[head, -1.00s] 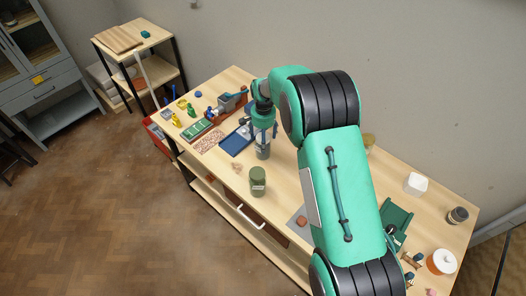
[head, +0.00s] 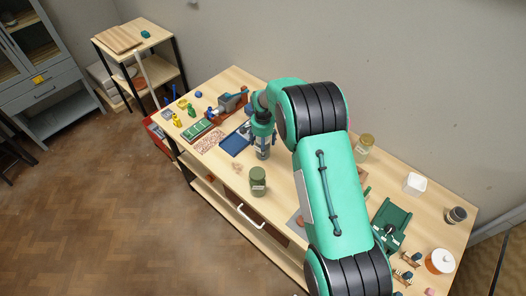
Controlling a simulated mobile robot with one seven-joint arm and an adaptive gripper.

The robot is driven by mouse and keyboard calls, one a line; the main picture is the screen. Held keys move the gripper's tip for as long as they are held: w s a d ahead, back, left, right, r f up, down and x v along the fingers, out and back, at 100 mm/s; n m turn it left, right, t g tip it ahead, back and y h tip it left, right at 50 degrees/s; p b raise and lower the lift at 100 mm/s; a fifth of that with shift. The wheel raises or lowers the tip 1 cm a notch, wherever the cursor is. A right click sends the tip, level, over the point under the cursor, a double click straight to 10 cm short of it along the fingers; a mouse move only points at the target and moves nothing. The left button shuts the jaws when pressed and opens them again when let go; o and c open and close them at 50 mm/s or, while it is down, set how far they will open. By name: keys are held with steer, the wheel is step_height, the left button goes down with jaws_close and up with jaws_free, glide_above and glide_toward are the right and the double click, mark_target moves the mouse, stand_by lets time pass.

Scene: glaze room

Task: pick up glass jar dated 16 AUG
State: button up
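My gripper (head: 262,152) points down over the left-middle part of the wooden table. A greyish glass jar (head: 262,155) stands at its fingertips, largely covered by the fingers. I cannot tell whether the fingers are closed on it. An olive-green jar with a lid (head: 258,181) stands upright just in front, apart from the gripper. Another jar with a yellowish lid (head: 364,148) stands at the back, right of my arm. A dark-lidded jar (head: 456,215) stands at the right end. No date is readable on any jar, so I cannot tell which says 16 AUG.
A blue mat (head: 236,145), a green tray (head: 197,131) and small coloured items lie left of the gripper. A white container (head: 414,184), a green device (head: 390,222) and a white-lidded pot (head: 440,262) stand right. My arm hides the table's middle.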

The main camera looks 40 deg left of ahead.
stand_by(0.3)
steer(key=c, duration=1.9)
steer(key=shift+r, duration=0.15)
steer(key=shift+r+b, duration=0.55)
steer(key=shift+r, duration=4.4)
